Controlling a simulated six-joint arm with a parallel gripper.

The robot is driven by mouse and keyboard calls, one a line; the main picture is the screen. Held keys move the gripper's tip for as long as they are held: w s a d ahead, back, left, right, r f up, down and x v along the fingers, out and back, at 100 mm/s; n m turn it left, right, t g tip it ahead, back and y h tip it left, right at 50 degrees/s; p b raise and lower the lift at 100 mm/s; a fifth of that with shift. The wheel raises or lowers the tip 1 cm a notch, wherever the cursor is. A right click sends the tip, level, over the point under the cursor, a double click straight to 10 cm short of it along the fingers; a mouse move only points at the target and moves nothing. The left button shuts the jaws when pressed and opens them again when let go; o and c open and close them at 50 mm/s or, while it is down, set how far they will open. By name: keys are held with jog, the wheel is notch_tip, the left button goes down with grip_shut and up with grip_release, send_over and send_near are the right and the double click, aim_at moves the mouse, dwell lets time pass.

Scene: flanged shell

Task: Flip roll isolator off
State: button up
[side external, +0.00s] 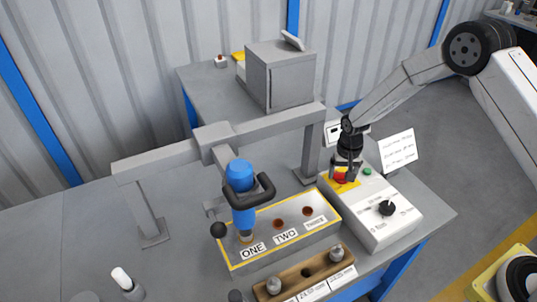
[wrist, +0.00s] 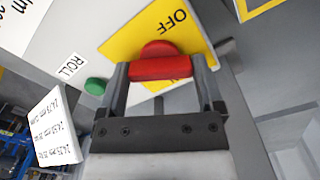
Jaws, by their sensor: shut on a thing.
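The roll isolator is a red handle (wrist: 160,68) on a yellow plate (wrist: 185,32) marked OFF, on a light grey control box. My gripper (wrist: 162,75) is shut on the red handle, with one finger at each end of it. In the side external view my gripper (side external: 345,168) points down at the far end of the control box (side external: 375,222). The red handle (side external: 341,174) and yellow plate (side external: 346,186) show partly there, behind the fingers. The ROLL label (wrist: 71,66) shows in the wrist view.
A green button (side external: 367,171) sits beside the isolator and a black knob (side external: 386,208) nearer the front. A white card (side external: 398,149) stands behind the box. A grey frame with a blue tool (side external: 240,190) stands to the left.

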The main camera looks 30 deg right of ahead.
aim_at(343, 173)
jog(key=shift+n, duration=2.9)
jog(key=o, duration=1)
jog(key=shift+r, duration=0.1)
jog(key=shift+r, duration=3.85)
